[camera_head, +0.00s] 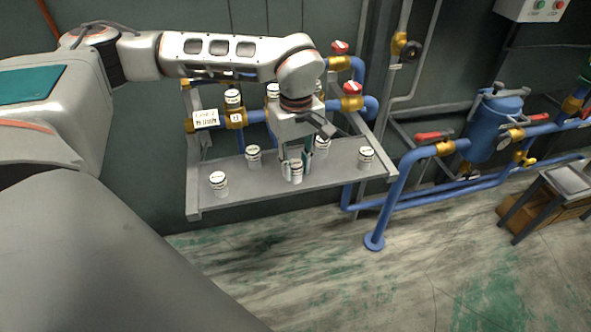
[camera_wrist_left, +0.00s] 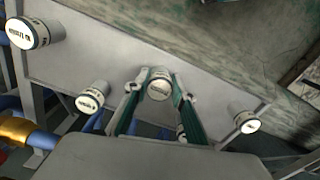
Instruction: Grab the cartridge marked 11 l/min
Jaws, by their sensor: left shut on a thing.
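Several white cartridges with dark bands and printed tops stand on a grey metal shelf (camera_head: 250,192). My left gripper (camera_head: 296,164) reaches down to the shelf's front middle and is shut on one white cartridge (camera_head: 296,175). This held cartridge (camera_wrist_left: 160,85) shows between the two fingers in the left wrist view; I cannot read its marking. Other cartridges stand at the left front (camera_head: 219,183), left back (camera_head: 253,156), right back (camera_head: 323,146) and right end (camera_head: 366,158). Their print is too small to read. My right gripper is not in view.
Behind the shelf run blue pipes with brass fittings and red valve handles (camera_head: 352,88). A white label (camera_head: 206,120) hangs at the left. A blue tank (camera_head: 492,125) and a small table (camera_head: 560,190) stand at the right. The floor in front is clear.

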